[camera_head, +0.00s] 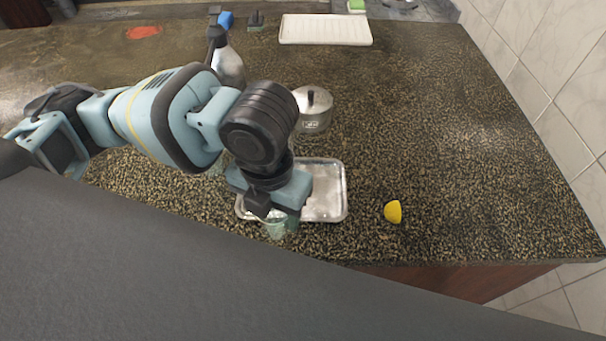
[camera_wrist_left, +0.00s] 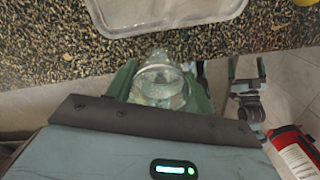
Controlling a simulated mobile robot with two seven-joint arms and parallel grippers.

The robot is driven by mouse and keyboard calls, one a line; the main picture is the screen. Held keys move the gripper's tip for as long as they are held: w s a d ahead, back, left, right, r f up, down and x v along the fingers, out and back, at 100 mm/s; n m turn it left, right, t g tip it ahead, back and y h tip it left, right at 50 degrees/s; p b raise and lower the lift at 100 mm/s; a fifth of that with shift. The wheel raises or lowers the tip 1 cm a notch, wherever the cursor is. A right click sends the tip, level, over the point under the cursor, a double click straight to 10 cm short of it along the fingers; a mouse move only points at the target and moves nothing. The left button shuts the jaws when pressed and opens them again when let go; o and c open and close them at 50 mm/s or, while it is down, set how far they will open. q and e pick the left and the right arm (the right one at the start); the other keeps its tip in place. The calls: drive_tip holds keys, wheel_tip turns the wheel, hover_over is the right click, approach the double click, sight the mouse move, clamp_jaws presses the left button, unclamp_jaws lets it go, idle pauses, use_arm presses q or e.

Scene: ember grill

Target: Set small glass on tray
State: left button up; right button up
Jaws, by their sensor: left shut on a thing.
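The small clear glass (camera_head: 275,226) is held between the fingers of my left gripper (camera_head: 279,222), at the near edge of the tray in the head view. In the left wrist view the glass (camera_wrist_left: 160,82) sits between the green fingers of the gripper (camera_wrist_left: 160,90), which is shut on it. The shiny metal tray (camera_head: 328,190) lies on the counter, partly hidden under my left arm. Its rounded edge also shows at the top of the left wrist view (camera_wrist_left: 165,14), apart from the glass.
A lidded metal pot (camera_head: 315,110) stands behind the tray, and a bottle (camera_head: 228,62) stands behind my arm. A yellow lemon piece (camera_head: 393,211) lies right of the tray. A white ribbed tray (camera_head: 325,30) is at the back. The right part of the counter is clear.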

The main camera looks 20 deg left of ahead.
use_arm(q)
drive_tip(key=w, duration=0.3)
drive_tip(key=w+d, duration=0.1)
drive_tip(key=w, duration=0.3)
drive_tip(key=w+f, duration=0.1)
drive_tip(key=w, duration=0.3)
drive_tip(key=shift+w+d, duration=0.25)
drive_tip(key=shift+d, duration=0.1)
drive_tip(key=shift+w, duration=0.35)
drive_tip(key=shift+f, duration=1.8)
drive_tip(key=shift+f, duration=0.15)
drive_tip(key=o, duration=1.1)
wheel_tip(320, 180, up, 12)
